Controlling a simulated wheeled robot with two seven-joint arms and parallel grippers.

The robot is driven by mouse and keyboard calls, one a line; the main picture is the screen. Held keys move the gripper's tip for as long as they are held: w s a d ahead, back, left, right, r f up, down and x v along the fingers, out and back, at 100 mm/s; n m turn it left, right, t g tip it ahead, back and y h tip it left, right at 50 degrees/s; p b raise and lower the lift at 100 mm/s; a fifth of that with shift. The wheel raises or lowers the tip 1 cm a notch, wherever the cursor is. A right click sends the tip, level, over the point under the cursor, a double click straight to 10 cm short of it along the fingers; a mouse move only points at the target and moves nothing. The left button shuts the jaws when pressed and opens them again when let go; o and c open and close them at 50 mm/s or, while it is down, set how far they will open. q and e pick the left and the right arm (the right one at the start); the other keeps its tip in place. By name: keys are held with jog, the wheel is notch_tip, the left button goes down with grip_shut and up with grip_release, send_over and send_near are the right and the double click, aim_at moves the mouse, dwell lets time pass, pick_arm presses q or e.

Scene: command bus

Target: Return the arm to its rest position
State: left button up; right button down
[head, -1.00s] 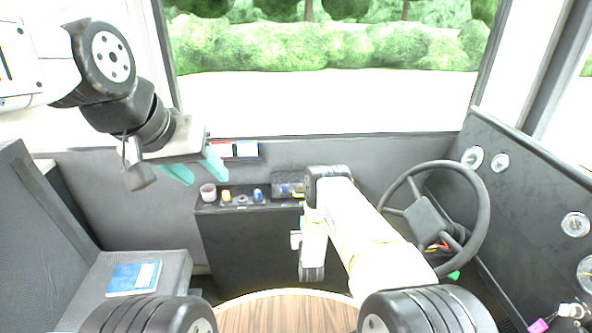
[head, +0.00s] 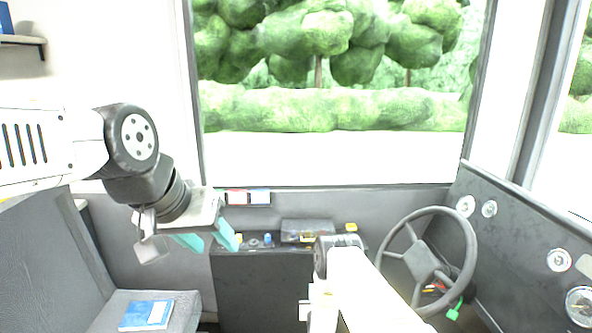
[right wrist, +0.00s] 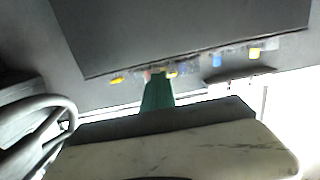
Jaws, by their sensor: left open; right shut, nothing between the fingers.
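My left arm comes in from the left in the head view, bent at a dark joint. Its gripper (head: 210,240) hangs in front of the dashboard console, its two teal fingers apart with nothing between them. My right arm rises from the bottom of the head view, left of the steering wheel, and its gripper is hidden there. In the right wrist view the right gripper (right wrist: 158,92) shows teal fingers together and empty, with the console's small items beyond them.
The steering wheel (head: 425,262) stands right of my right arm. The console (head: 262,290) carries several small items and a dark box (head: 307,230). A blue book (head: 147,313) lies on the seat (head: 183,318) at left. The dashboard panel with gauges (head: 520,235) is at right.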

jog(key=w+d+r+g, duration=0.1)
jog(key=w+r, duration=0.3)
jog(key=r, duration=0.7)
jog(key=w+d+r+g, duration=0.1)
jog(key=w+r+g, duration=0.15)
jog(key=r, duration=0.75)
jog(key=s+d+r+g+y, duration=0.1)
jog(key=s+r, duration=0.2)
jog(key=r, duration=0.6)
jog(key=s+d+r+g, duration=0.1)
jog(key=s+r, duration=0.3)
jog(key=r, duration=0.5)
jog(key=s+d+r+g, duration=0.1)
jog(key=s+r+g, duration=0.1)
jog(key=s+r, duration=0.7)
jog(key=s+d+r+g, duration=0.1)
jog(key=s, duration=1.4)
jog(key=s+d+r+g, duration=0.2)
jog(key=s, duration=1.4)
jog(key=shift+s+y, duration=0.15)
jog(key=shift+y, duration=0.15)
